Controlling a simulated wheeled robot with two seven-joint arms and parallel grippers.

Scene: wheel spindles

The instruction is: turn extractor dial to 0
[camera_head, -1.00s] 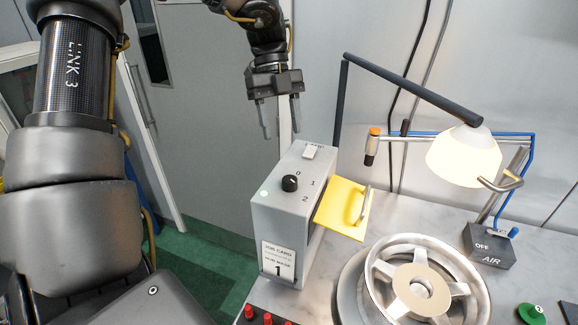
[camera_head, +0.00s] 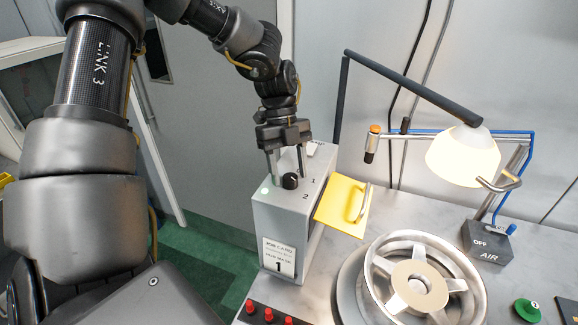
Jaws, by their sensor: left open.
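The extractor dial (camera_head: 290,182) is a small black knob on the sloping top of a grey box (camera_head: 268,216). The numerals 1 and 2 show to the right of the dial, and the 0 is hidden behind my gripper. A faint light mark shows on the knob, but I cannot tell surely which numeral it faces. My left gripper (camera_head: 289,175) points down at the dial with its fingers open. One finger is at the left of the knob and the other at its right. I cannot tell whether they touch it. My right gripper is not in view.
A yellow panel with a handle (camera_head: 342,206) sticks out from the box's right side. A wheel (camera_head: 418,288) lies on the bench to the right. Red buttons (camera_head: 268,314) are in front. A lamp (camera_head: 463,155) and an AIR box (camera_head: 487,243) stand at the right.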

